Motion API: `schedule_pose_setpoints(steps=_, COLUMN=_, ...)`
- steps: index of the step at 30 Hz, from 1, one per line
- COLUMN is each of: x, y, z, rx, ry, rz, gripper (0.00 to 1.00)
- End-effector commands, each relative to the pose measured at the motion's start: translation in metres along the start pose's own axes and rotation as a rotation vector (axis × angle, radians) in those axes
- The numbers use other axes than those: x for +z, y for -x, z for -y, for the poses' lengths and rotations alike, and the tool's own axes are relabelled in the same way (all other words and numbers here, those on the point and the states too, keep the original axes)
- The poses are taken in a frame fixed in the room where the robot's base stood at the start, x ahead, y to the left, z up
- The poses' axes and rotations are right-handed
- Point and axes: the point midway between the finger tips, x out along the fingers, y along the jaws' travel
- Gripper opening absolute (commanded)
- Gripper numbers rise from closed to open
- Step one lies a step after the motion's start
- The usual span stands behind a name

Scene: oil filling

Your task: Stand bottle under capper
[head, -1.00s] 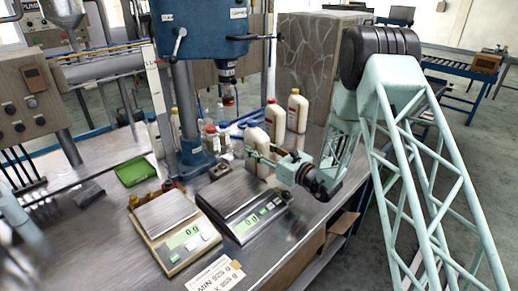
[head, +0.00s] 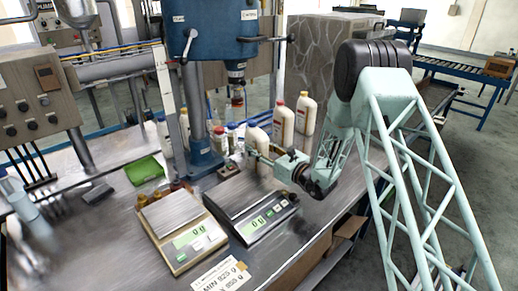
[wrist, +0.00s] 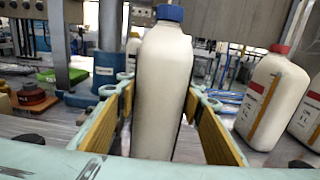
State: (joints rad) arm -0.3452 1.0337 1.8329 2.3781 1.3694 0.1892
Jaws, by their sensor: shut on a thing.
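A cream bottle with a blue cap (wrist: 163,80) stands upright between the yellow-padded fingers of my gripper (wrist: 165,130). My gripper is shut on it. In the head view the bottle (head: 257,138) shows just beyond my gripper (head: 265,158), behind the right scale, its lower part partly hidden by the fingers. The capper is a blue machine head (head: 215,32) on a round column, with its chuck (head: 236,72) hanging down. The bottle is to the right of the chuck in the head view. I cannot tell whether its base touches the table.
Two scales (head: 168,213) (head: 245,195) sit in front of the capper. Small bottles and caps crowd the column's base. A green tray (head: 144,170) lies to the left.

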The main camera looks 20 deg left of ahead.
Motion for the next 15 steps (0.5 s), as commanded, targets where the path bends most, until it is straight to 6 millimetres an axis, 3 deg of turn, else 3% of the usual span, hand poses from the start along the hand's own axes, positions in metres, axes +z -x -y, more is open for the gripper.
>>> schedule_pose_setpoints(steps=15, x=0.000, y=-0.028, z=0.000, rx=0.001, ry=0.002, rz=0.004, gripper=0.09)
